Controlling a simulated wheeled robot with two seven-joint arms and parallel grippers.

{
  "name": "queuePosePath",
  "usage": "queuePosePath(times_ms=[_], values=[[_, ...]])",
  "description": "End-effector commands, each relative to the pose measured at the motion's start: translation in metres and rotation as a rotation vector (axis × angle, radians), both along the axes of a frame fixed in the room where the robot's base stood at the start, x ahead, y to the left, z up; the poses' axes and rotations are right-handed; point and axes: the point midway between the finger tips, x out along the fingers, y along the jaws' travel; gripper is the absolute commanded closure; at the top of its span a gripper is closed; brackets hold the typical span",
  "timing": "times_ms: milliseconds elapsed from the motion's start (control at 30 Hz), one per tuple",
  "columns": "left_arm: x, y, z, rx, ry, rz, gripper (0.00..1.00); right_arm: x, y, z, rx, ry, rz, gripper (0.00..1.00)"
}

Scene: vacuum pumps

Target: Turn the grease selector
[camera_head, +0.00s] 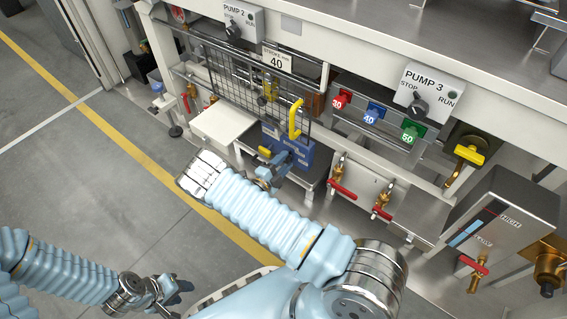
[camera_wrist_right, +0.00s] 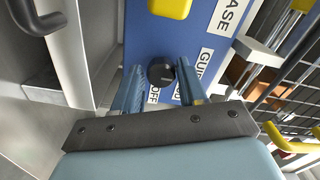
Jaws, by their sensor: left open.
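The grease selector is a blue box (camera_head: 296,153) under the bench in the head view, with a yellow part on top. In the right wrist view its blue face (camera_wrist_right: 140,45) carries white labels, among them "OFF", and a black round knob (camera_wrist_right: 161,73). My right gripper (camera_head: 277,172) is at the box. In the wrist view its two blue fingers (camera_wrist_right: 158,88) stand either side of the knob, very close to it. I cannot tell whether they press on it. My left gripper (camera_head: 172,292) is open and empty, low over the floor, far from the box.
A wire mesh guard (camera_head: 235,75) and a yellow handle (camera_head: 296,118) stand above and behind the box. A white shelf (camera_head: 222,124) is to its left. Red-handled valves (camera_head: 342,188) are to the right. The floor (camera_head: 90,190) at left is clear.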

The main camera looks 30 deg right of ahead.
Motion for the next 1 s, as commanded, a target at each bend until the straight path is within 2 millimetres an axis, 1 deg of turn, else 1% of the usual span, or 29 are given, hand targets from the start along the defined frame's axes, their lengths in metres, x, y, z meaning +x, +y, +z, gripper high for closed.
queuePosePath(times_ms=[33,100,467,1000], values=[[0.000,0.000,0.000,0.000,0.000,0.000,0.57,0.000,0.000,0.000,0.000,-0.001,0.000,0.50],[0.000,0.000,0.000,0.000,0.000,0.000,0.57,0.000,0.000,0.001,0.000,-0.002,0.000,0.41],[0.000,0.000,0.001,0.000,0.000,0.000,0.57,0.000,0.001,0.001,0.001,-0.004,0.000,0.41],[0.000,0.000,0.001,0.000,0.000,0.000,0.57,-0.007,0.018,0.001,0.001,-0.004,0.000,0.41]])
